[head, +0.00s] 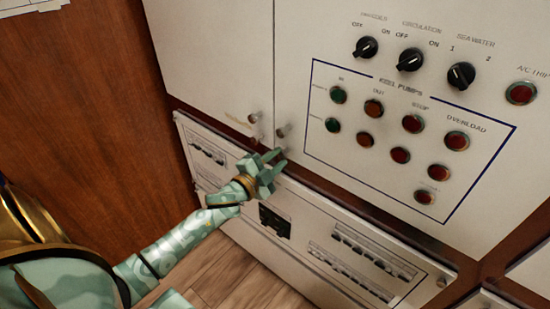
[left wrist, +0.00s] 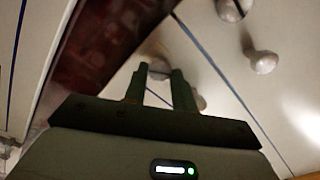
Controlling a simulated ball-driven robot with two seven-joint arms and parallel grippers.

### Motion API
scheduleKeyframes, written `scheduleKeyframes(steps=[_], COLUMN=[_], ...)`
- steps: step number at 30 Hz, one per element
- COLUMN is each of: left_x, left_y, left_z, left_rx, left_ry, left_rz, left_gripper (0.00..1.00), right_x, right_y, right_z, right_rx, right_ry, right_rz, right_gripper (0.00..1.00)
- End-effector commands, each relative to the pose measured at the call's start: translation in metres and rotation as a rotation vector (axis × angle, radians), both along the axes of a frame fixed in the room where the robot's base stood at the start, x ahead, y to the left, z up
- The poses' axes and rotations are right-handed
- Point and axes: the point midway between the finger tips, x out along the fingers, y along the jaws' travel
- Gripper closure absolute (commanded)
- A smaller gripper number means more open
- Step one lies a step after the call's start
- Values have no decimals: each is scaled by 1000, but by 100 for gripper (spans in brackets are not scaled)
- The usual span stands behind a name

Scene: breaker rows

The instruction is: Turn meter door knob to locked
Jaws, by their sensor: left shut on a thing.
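My left gripper (head: 275,158) reaches to the knobs where the upper doors meet the lower breaker panel. Its two fingers also show in the left wrist view (left wrist: 158,80), with a small round grey knob (left wrist: 158,68) between their tips. They are shut on this knob, but its marking and turn position cannot be read. Another grey knob (left wrist: 200,101) shows partly behind the right finger. Two more knobs, one (head: 253,118) left and one (head: 284,130) right of the door seam, stand just above the gripper. My right gripper is out of view.
The upper right panel carries black rotary switches (head: 410,60) and several red and green buttons (head: 400,155). The lower panel (head: 300,226) has rows of breakers and a dark socket. A brown wooden wall (head: 90,100) stands at left, over a plank floor (head: 215,270).

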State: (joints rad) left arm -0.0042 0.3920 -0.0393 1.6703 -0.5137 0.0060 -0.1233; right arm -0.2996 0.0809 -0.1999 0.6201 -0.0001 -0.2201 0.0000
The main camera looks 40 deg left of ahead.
Motion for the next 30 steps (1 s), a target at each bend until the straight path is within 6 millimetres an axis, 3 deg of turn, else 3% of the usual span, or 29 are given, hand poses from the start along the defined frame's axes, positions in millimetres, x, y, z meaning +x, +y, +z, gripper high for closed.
scheduleKeyframes(steps=[15, 30], left_x=[0, 0], left_y=[-1, -1], left_z=[-2, -2], left_rx=[418, 561], left_ry=[-32, -42], left_rz=[0, -1], left_gripper=[96, 96], right_x=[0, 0], right_y=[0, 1], right_z=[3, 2], right_rx=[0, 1], right_ry=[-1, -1], right_rz=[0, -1], right_gripper=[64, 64])
